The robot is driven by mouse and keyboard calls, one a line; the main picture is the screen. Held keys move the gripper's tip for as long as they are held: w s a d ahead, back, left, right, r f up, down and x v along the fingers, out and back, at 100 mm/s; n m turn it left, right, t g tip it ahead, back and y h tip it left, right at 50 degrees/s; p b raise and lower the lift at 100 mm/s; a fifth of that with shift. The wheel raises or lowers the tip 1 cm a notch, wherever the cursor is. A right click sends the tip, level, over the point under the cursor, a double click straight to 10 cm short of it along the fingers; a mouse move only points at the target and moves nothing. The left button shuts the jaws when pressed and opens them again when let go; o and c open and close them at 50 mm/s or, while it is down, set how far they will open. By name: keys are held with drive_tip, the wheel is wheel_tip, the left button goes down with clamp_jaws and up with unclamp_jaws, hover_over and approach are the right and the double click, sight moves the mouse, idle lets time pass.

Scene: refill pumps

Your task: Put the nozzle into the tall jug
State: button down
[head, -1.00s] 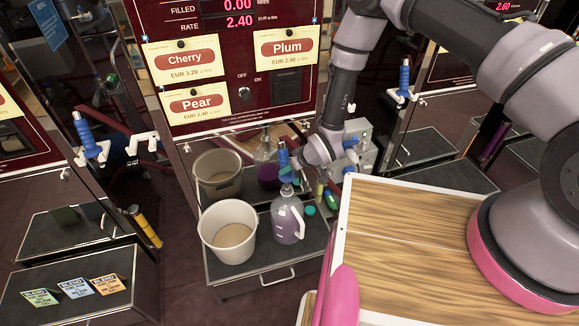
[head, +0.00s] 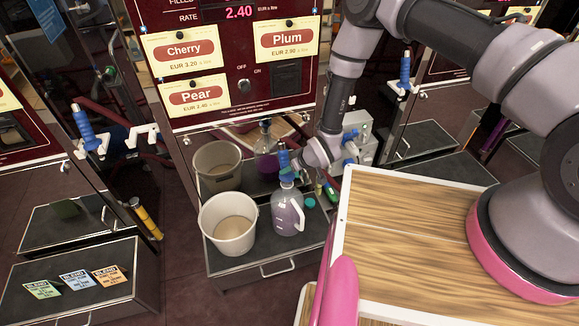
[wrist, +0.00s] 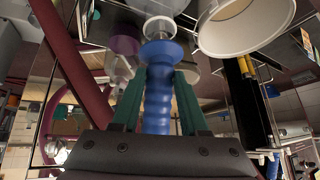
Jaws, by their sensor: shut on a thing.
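The tall jug (head: 287,213) is translucent with a purplish tint and a white handle on its right. It stands upright on the pump's dark shelf (head: 265,253). My gripper (head: 292,162) is shut on the blue nozzle (head: 285,172) directly above the jug's mouth. In the wrist view the nozzle (wrist: 158,103) lies between the green fingers of my gripper (wrist: 157,85), its collar and metal spout pointing at the pale jug (wrist: 157,5). The spout's tip is at the mouth; I cannot tell how far inside it is.
A white bucket (head: 229,224) stands just left of the jug; it also shows in the wrist view (wrist: 245,25). A green cap (head: 310,203) lies to the right. The wooden counter (head: 400,235) is close on the right.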

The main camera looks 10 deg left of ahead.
drive_tip(key=shift+f, duration=0.9)
drive_tip(key=shift+c, duration=1.8)
unclamp_jaws()
